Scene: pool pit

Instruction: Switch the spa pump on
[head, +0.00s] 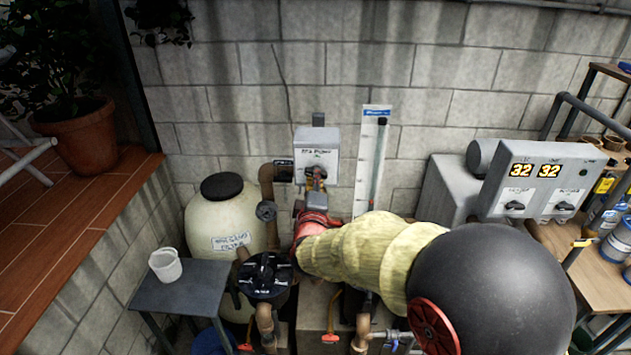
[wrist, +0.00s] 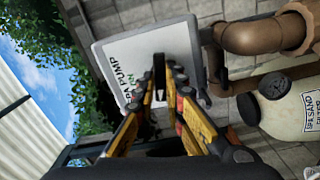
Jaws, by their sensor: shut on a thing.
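The spa pump switch box (head: 317,143) is a light grey box on the block wall, labelled "SPA PUMP". In the wrist view its white face (wrist: 115,55) fills the upper middle, turned on its side, with green lettering beside the name that looks like "ON". My gripper (head: 316,178) is at the lower front of the box. In the wrist view my gripper (wrist: 160,85) has its yellow fingers closed around the dark switch handle (wrist: 158,65). The fingertips hide much of the handle, so its exact setting cannot be told.
A cream sand filter (head: 225,215) and brown pipes (wrist: 255,38) stand close to the left of the box. A gauge board (head: 372,155) hangs to its right. A grey control panel (head: 540,182) reads "32 32". A small table with a white cup (head: 165,265) stands lower left.

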